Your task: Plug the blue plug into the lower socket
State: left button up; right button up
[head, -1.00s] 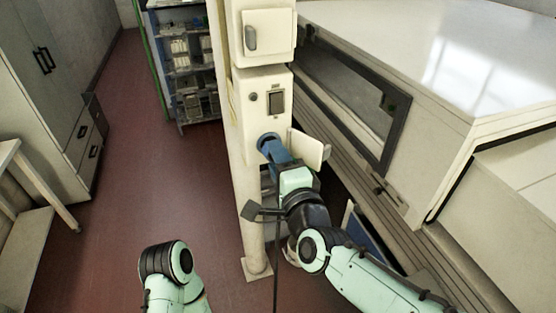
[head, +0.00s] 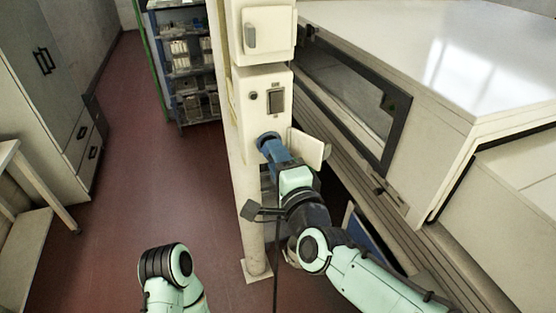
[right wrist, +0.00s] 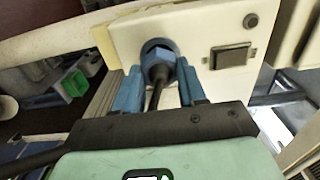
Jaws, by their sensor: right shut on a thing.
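The lower socket (head: 265,139) is a round blue opening in the lower cream box on the post, with its lid swung open to the right. In the right wrist view its dark blue ring (right wrist: 150,45) shows around the far end of the blue plug (right wrist: 160,65). The plug is lined up with the opening and at its mouth; its front end is hidden, so I cannot tell how deep it sits. My right gripper (head: 278,153) is shut on the plug, with one blue finger on each side of it in the wrist view (right wrist: 160,88). My left gripper is out of view.
An upper cream box (head: 266,35) with a closed cover sits above. A dark switch (head: 276,99) and a round button (head: 253,96) are above the socket. The plug's black cable (head: 277,265) hangs down. The tunnel housing (head: 420,110) is close on the right; floor is clear left.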

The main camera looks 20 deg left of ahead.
jog(key=shift+w+a, duration=0.3)
jog(key=shift+w, duration=0.15)
dwell(0.5)
jog(key=o, duration=1.1)
jog(key=shift+c, duration=0.2)
jog(key=v, duration=1.3)
jog(key=shift+b, duration=0.35)
jog(key=shift+s+d, duration=0.1)
jog(key=shift+d, duration=0.05)
